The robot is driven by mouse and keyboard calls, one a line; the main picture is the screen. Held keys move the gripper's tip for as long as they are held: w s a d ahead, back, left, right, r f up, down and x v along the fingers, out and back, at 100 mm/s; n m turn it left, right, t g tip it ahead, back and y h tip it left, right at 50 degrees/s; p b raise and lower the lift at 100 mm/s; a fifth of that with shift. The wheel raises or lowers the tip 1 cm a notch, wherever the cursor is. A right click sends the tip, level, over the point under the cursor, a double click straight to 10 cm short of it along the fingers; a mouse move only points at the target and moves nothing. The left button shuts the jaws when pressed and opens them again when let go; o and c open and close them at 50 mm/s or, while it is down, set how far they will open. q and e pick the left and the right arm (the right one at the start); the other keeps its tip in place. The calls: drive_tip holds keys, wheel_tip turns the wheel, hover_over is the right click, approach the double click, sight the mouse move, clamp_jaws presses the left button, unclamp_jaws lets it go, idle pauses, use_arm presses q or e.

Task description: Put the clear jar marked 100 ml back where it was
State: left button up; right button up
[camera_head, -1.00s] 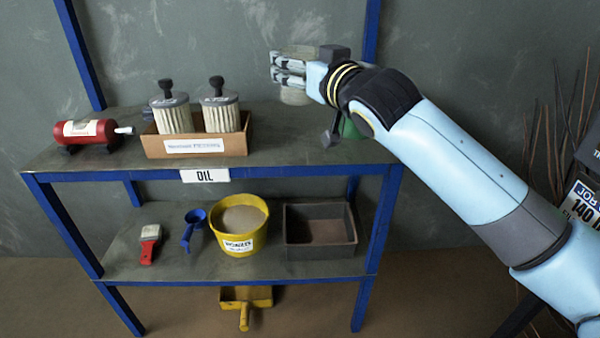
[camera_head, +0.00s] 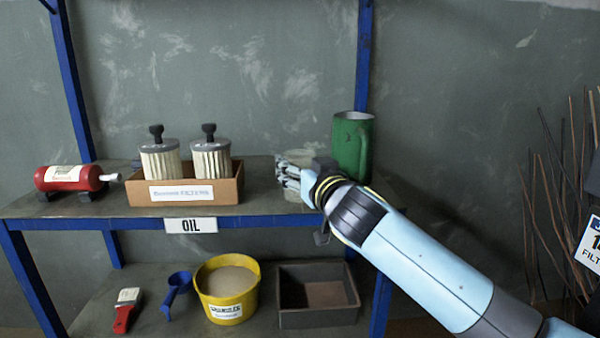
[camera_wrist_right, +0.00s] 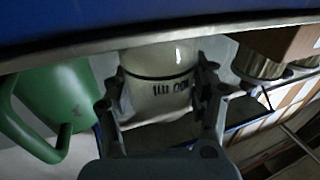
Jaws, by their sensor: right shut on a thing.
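The clear jar (camera_head: 298,156) is in my right gripper (camera_head: 286,172), at the right part of the upper shelf (camera_head: 80,207). In the right wrist view the jar (camera_wrist_right: 158,92) shows upside down, with a dark ring and dark marking that is hard to read, between the two fingers of the gripper (camera_wrist_right: 160,80). The fingers are shut on its sides. In the head view the fingers hide much of the jar. Its base is at or just above the shelf top; I cannot tell whether it touches. My left gripper is not in view.
A green jug (camera_head: 352,145) stands close to the right of the jar. A cardboard box (camera_head: 185,192) with two filters is to the left, and a red cylinder (camera_head: 70,178) further left. A yellow bucket (camera_head: 228,290) and a grey tray (camera_head: 318,293) are on the lower shelf.

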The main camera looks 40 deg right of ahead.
drive_tip(key=shift+r, duration=0.1)
drive_tip(key=o, duration=1.2)
drive_tip(key=shift+o, duration=0.2)
drive_tip(key=shift+s, duration=0.2)
drive_tip(key=v, duration=1.1)
drive_tip(key=shift+s+a, duration=0.2)
drive_tip(key=shift+s, duration=0.15)
